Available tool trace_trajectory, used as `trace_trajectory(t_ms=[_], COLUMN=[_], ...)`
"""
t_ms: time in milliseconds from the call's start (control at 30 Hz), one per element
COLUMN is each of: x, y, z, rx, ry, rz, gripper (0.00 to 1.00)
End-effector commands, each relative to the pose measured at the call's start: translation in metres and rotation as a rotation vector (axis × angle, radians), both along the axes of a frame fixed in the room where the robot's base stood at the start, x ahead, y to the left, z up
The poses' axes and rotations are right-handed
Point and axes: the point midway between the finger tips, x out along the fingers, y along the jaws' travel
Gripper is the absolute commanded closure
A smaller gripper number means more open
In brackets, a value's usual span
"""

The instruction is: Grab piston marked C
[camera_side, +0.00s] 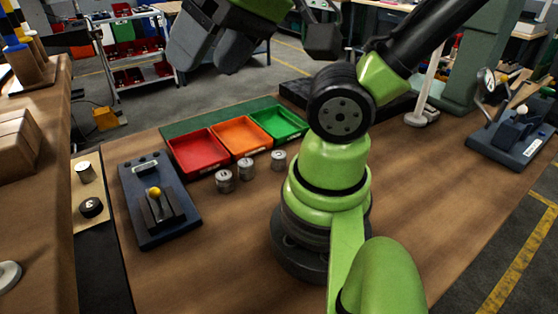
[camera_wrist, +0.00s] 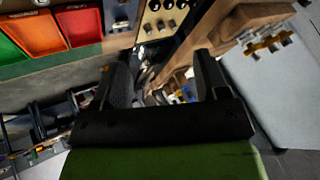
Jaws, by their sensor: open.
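Three short metal pistons stand in a row on the wooden bench in the side view: a left one (camera_side: 224,181), a middle one (camera_side: 245,169) and a right one (camera_side: 278,160). Their marks are too small to read, so I cannot tell which is C. My gripper (camera_side: 207,58) is open and empty, high up at the top of the side view, well apart from the pistons. In the wrist view my open gripper (camera_wrist: 165,78) has its two dark fingers spread.
Red (camera_side: 198,152), orange (camera_side: 240,136) and green (camera_side: 279,123) trays lie behind the pistons. A dark fixture with a yellow knob (camera_side: 155,192) is left of them. My arm's base stands right of the pistons.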

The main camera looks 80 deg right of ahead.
Motion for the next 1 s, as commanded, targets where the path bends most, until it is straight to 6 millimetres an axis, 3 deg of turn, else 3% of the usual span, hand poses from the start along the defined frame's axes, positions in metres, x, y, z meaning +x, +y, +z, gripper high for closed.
trace_trajectory(t_ms=[200,333,500,600,800,1000], x=[0.002,0.016,0.040,0.043,0.019,-0.015], y=[-0.002,-0.020,-0.075,-0.113,-0.180,-0.211], z=[-0.001,-0.011,-0.046,-0.073,-0.137,-0.186], rx=[-0.014,-0.112,-0.328,-0.422,-0.484,-0.458], ry=[0.006,0.049,0.192,0.295,0.461,0.506], rz=[0.002,0.027,0.151,0.271,0.561,0.794], gripper=[0.32,0.32,0.32,0.32,0.32,0.32])
